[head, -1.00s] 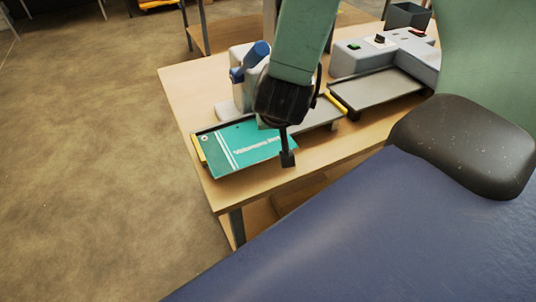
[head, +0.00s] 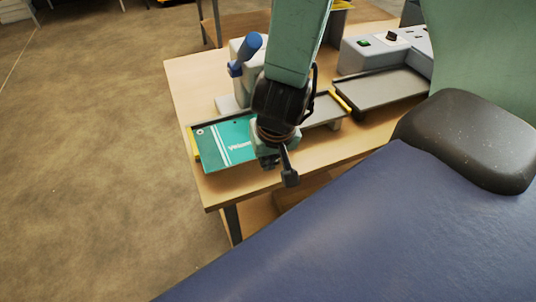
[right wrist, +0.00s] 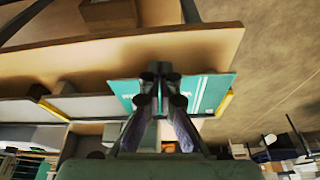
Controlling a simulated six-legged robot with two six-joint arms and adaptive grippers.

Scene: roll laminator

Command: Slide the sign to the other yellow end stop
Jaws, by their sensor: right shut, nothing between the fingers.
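The sign (head: 222,143) is a flat teal plate with white stripes and lettering. It lies on a grey tray (head: 322,110) against the left yellow end stop (head: 194,144). The other yellow end stop (head: 341,101) is at the tray's right end. My right gripper (head: 289,176) is shut and empty at the sign's right part, and my wrist hides that part. In the right wrist view the shut fingers (right wrist: 155,75) overlap the sign (right wrist: 205,92); contact cannot be told. That view also shows the yellow stops, one beside the sign (right wrist: 225,103). My left gripper is not in view.
A grey press with a blue handle (head: 246,50) stands behind the tray on the wooden table (head: 190,80). A grey machine (head: 365,54) with a dark-rimmed plate (head: 380,88) is to the right. The table's front strip is bare.

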